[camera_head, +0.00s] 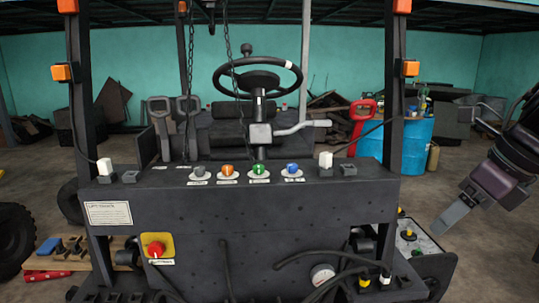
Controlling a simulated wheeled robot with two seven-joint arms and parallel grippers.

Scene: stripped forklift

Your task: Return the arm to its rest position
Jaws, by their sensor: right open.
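My right arm comes in from the right edge. Its gripper (456,212) hangs in the air at the right, pointing down and to the left, with a grey finger showing clearly. It is open, and I see nothing held in it. It is apart from the forklift, to the right of the dark right post (394,100) and above the low side panel (412,240). My left gripper is out of view.
The stripped forklift's dashboard (240,225) fills the middle, with coloured knobs, a steering wheel (258,78) and a red emergency button (155,249). A blue barrel (408,145) stands behind on the right.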

